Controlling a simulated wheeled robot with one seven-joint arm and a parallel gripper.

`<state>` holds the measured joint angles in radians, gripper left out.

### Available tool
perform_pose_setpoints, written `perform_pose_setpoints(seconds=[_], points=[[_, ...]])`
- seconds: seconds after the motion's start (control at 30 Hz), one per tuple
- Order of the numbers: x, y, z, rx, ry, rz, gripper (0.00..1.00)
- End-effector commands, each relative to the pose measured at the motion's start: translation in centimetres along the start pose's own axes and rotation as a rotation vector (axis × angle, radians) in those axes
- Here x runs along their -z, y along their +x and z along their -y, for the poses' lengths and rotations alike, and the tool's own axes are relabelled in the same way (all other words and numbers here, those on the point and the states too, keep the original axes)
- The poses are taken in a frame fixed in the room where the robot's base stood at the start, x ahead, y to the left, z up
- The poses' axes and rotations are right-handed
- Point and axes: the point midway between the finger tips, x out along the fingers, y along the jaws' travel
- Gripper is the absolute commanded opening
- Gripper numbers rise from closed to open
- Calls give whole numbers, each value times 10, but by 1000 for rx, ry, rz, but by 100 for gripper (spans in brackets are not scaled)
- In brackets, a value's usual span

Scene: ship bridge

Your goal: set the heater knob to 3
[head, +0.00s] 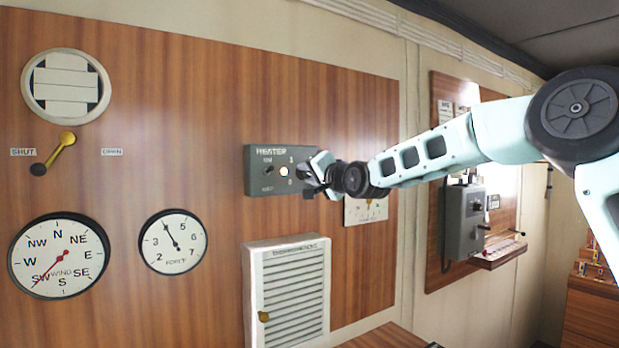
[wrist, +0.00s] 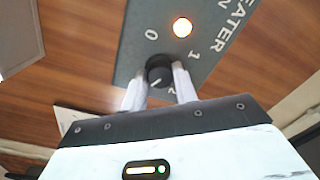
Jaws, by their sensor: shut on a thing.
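The heater panel (head: 262,178) is a dark grey box on the wooden wall, marked HEATER, with a lit round lamp (head: 284,171). In the wrist view, the panel (wrist: 140,45) shows the lit lamp (wrist: 182,27) and the numbers 0, 1 and a partly hidden 2. The black round heater knob (wrist: 159,70) sits between the two pale fingers of my gripper (wrist: 160,82). My gripper is shut on it. The knob has a short white line; which number it points to I cannot tell. No 3 is visible. In the head view my gripper (head: 318,174) hides the knob.
A white louvred cabinet (head: 292,292) stands out below the heater panel. A white-faced gauge (head: 366,209) is close behind my wrist. Wind (head: 58,257) and force (head: 172,242) dials and a yellow lever (head: 57,152) are to the left. A grey box (head: 465,222) hangs at the right.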

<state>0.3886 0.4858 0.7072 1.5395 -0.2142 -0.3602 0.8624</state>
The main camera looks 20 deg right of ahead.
Motion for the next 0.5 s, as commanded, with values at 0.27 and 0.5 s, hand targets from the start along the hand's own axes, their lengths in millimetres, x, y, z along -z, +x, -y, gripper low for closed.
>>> perform_pose_setpoints(seconds=[0.27, 0.5], points=[[1, 0, 1, 3, 42, -4, 6], [1, 0, 2, 3, 44, -3, 6]])
